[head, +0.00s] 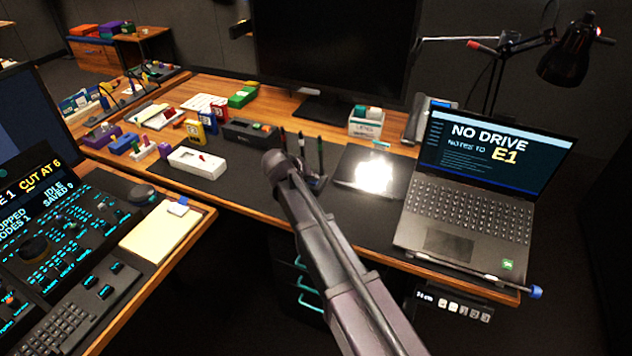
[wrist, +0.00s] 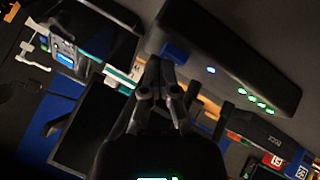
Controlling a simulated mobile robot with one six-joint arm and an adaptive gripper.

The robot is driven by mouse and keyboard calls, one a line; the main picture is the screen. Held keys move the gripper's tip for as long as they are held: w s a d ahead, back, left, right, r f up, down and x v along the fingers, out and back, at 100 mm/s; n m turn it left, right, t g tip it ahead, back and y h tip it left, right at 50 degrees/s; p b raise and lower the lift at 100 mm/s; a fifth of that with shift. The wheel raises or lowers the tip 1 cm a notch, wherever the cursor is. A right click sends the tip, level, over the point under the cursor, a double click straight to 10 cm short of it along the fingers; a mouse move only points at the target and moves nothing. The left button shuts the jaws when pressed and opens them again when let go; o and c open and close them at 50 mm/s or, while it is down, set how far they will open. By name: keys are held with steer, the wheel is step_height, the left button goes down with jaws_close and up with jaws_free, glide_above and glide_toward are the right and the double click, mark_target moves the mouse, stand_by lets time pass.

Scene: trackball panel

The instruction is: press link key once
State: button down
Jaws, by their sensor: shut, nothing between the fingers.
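My gripper (wrist: 160,70) is shut and empty in the wrist view, its fingertips together. A long dark box (wrist: 226,62) lies just right of the fingertips, with one pale blue light and several green lights on its face. I cannot tell whether the fingertips touch it. No link key label is readable in either view. In the head view my arm reaches to the middle of the desk, and its end hides the fingers. A black box (head: 250,132) stands just beyond the arm's end; I cannot tell whether it is the same box.
A white device (head: 197,161) lies left of the arm's end, and a pen holder (head: 317,180) stands right. A laptop (head: 466,200) is at the right. A lit control panel (head: 62,240) and notepad (head: 160,233) are at the left. A monitor (head: 335,45) stands behind.

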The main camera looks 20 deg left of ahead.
mark_target(313, 182)
steer(key=shift+r, duration=0.2)
steer(key=shift+r+p, duration=0.65)
steer(key=shift+p, duration=0.2)
steer(key=shift+r, duration=0.1)
steer(key=shift+r+p, duration=2.4)
steer(key=shift+p, duration=0.1)
